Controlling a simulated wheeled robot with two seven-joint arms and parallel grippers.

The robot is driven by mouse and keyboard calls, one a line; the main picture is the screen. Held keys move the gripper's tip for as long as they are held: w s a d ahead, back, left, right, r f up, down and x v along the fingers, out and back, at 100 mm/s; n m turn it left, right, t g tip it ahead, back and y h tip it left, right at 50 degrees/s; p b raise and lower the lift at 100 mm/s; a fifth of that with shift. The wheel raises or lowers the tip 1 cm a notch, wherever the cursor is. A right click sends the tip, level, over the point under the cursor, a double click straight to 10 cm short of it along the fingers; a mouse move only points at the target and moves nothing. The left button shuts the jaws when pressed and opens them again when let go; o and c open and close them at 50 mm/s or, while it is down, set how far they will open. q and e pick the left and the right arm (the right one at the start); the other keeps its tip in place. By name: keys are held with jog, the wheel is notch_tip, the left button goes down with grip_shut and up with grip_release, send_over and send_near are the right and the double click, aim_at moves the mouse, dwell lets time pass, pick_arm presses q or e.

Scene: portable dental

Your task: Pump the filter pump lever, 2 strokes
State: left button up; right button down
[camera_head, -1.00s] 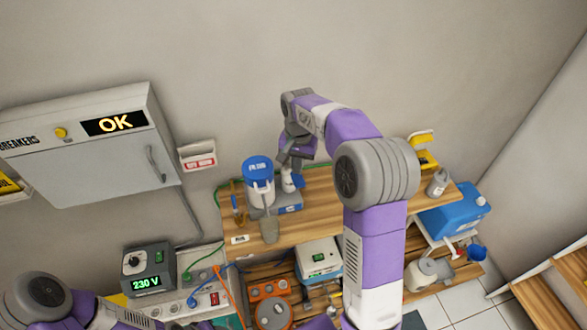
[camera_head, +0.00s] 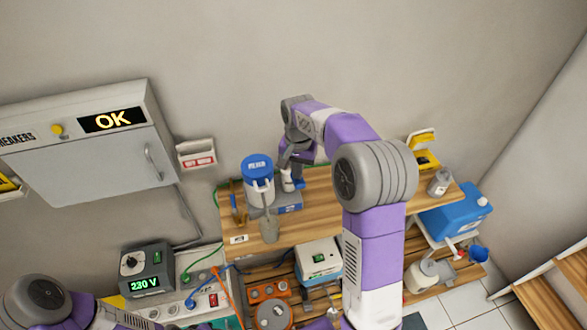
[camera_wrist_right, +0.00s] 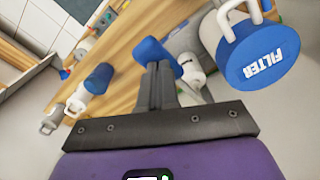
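The filter pump has a white body and a blue lid (camera_head: 257,165) and stands on the wooden bench. In the right wrist view its lid (camera_wrist_right: 262,55) reads FILTER. The blue lever grip (camera_wrist_right: 157,56) is beside the pump, at the tips of my right gripper (camera_wrist_right: 160,72). My right gripper's fingers are close together, with their tips at or against the grip; they do not visibly wrap around it. In the head view, my right gripper (camera_head: 286,160) is just above and behind the pump base, partly hidden. My left arm shows at the lower left, but its gripper is out of view.
A breaker cabinet (camera_head: 90,165) showing OK is on the wall. A 230 V unit (camera_head: 147,270) stands lower left. A blue tank (camera_head: 455,210) is at right.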

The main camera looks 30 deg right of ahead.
jog(key=shift+f+b, duration=1.45)
jog(key=shift+f, duration=1)
jog(key=shift+r, duration=0.15)
jog(key=shift+r+p, duration=3.5)
jog(key=shift+r, duration=0.3)
jog(key=shift+f, duration=0.25)
jog(key=shift+f+b, duration=2.5)
jog(key=shift+f, duration=1.2)
jog(key=shift+r, duration=0.15)
jog(key=shift+r+p, duration=3.25)
jog(key=shift+r, duration=0.5)
